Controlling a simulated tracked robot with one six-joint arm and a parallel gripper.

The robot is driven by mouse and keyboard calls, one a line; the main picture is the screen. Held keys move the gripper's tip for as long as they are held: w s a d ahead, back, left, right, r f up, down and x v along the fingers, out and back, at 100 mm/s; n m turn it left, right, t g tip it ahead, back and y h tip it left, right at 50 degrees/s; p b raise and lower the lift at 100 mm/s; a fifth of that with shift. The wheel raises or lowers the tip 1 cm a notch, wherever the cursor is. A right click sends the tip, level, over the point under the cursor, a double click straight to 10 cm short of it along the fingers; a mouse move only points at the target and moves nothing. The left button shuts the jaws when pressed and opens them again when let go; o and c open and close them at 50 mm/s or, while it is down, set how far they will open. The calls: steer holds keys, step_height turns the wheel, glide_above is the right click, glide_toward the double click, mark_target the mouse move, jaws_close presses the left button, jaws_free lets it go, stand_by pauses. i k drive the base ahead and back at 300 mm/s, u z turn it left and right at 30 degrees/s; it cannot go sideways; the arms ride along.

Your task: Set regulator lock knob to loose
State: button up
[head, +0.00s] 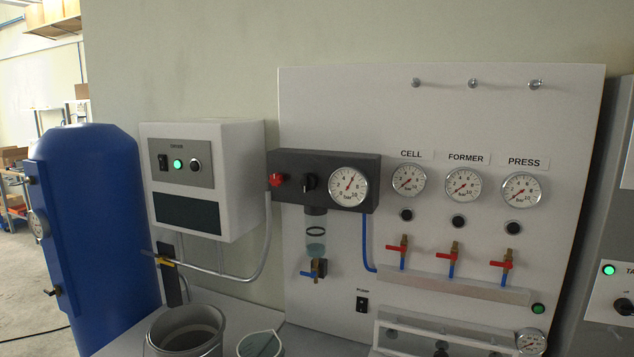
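A dark regulator block (366,160) is mounted on the white panel, left of centre. On its front are a red knob (277,180), a black knob (309,182) and a round bar gauge (348,187). Three small round black knobs sit under the CELL (406,215), FORMER (458,222) and PRESS (513,228) gauges. No label marks any of these as the regulator lock knob, and I cannot read a loose or locked setting. My gripper is not in view.
Red-handled valves (396,249) line a rail below the gauges. A clear filter bowl (316,240) hangs under the block. A white dryer box (240,190) and a blue tank (95,230) stand left. A grey bucket (160,338) is at the bottom.

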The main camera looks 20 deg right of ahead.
mark_target(276, 180)
steer(key=u, duration=1.05)
steer(key=i, duration=0.35)
steer(key=u, duration=0.45)
